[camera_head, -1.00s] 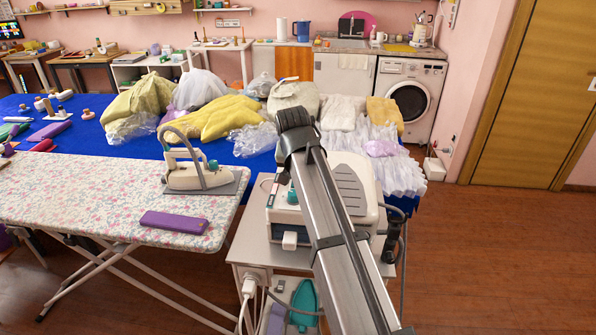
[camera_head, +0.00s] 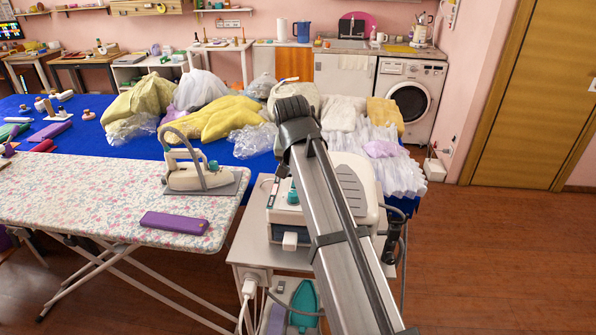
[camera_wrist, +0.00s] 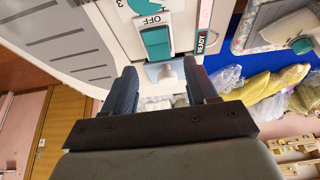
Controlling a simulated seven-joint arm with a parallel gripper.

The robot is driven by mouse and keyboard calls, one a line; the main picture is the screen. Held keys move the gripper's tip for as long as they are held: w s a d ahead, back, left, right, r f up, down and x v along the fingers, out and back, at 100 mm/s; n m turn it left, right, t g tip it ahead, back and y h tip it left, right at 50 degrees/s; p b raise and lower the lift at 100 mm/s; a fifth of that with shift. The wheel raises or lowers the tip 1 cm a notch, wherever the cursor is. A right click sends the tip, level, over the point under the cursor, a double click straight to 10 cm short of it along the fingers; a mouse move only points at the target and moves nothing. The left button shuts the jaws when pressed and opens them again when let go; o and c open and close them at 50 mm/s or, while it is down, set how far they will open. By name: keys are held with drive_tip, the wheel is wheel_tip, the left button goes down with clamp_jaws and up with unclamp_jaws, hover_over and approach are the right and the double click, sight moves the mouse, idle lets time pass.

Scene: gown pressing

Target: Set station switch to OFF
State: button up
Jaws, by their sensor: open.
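The white ironing station (camera_head: 288,223) stands on a grey cart, partly hidden behind my arm. In the wrist view its front panel (camera_wrist: 176,14) shows a teal rocker switch (camera_wrist: 156,44) with an OFF label (camera_wrist: 151,20) beside one end. I cannot tell which way the rocker is tilted. A red-and-white READY strip (camera_wrist: 202,40) is beside it. My gripper (camera_wrist: 160,76) is open and empty, its two dark fingers spread in front of the panel, close to the switch. I cannot tell whether either finger touches the station. In the head view the fingers are hidden behind my arm.
A flowered ironing board (camera_head: 100,200) holds an iron (camera_head: 195,175) and a purple case (camera_head: 174,222). A blue table (camera_head: 90,135) behind carries bagged garments. Cables hang at the cart (camera_head: 250,245). Wooden floor (camera_head: 480,255) is clear on the right.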

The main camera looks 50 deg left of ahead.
drive_tip(key=v, duration=1)
drive_tip(key=shift+r, duration=0.3)
drive_tip(key=shift+d, duration=0.1)
